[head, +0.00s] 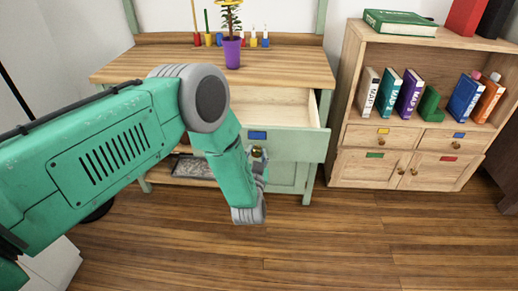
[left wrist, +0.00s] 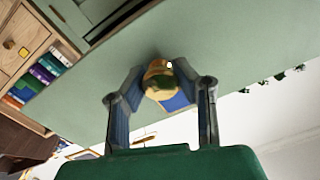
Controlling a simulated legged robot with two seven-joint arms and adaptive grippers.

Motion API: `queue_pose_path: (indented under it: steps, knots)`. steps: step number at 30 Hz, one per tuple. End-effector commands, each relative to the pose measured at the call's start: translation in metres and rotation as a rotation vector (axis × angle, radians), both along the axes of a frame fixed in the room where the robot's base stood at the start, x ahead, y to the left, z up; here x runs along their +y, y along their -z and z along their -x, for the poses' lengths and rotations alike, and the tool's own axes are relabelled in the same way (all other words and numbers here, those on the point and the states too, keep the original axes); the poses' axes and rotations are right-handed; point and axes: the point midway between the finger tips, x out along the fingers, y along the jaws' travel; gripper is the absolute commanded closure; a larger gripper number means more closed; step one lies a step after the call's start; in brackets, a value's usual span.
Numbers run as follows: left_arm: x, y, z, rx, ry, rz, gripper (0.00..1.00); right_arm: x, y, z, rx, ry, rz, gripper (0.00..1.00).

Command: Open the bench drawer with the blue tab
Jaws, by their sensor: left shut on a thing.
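The bench (head: 130,66) is a green frame with a wooden top. Its drawer with the blue tab (head: 257,135) stands pulled out, and the pale, empty-looking inside shows above the green drawer front (head: 300,146). A brass knob (head: 257,152) sits on the front below the tab. My left gripper (head: 260,163) is shut on this knob, with its arm covering the left part of the drawer. In the left wrist view, both fingers flank the knob (left wrist: 158,78), and the blue tab (left wrist: 176,103) shows just behind it. My right gripper is out of view.
A purple pot with a plant (head: 232,52) and several coloured bottles stand on the bench top. A wooden bookcase (head: 345,110) with small drawers and doors stands to the right. A grey tray (head: 190,166) lies on the low shelf. The wooden floor in front is clear.

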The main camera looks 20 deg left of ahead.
Motion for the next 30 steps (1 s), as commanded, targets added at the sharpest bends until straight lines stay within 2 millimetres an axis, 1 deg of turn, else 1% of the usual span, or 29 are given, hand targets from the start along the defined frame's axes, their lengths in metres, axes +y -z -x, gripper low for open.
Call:
queue_pose_path:
  steps: [1, 14, 15, 16, 17, 26, 30]
  knots:
    - [-0.009, 0.000, 0.001, 0.002, 0.019, 0.008, 1.00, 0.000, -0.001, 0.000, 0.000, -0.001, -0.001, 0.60]
    - [-0.009, 0.000, 0.004, 0.002, 0.013, 0.003, 1.00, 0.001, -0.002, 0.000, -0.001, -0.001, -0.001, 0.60]
    - [-0.009, 0.000, 0.004, 0.001, 0.013, 0.004, 0.69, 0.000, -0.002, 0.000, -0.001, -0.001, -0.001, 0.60]
    - [-0.009, 0.000, 0.004, 0.002, 0.014, 0.004, 0.58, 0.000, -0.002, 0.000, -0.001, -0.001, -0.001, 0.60]
    - [-0.009, 0.000, 0.004, 0.002, 0.014, 0.004, 0.51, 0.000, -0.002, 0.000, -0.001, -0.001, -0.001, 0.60]
    - [-0.007, -0.002, 0.004, -0.004, 0.010, 0.003, 0.51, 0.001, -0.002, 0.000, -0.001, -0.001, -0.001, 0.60]
    - [-0.010, -0.001, 0.013, -0.001, 0.012, 0.002, 0.51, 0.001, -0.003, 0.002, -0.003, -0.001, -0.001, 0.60]
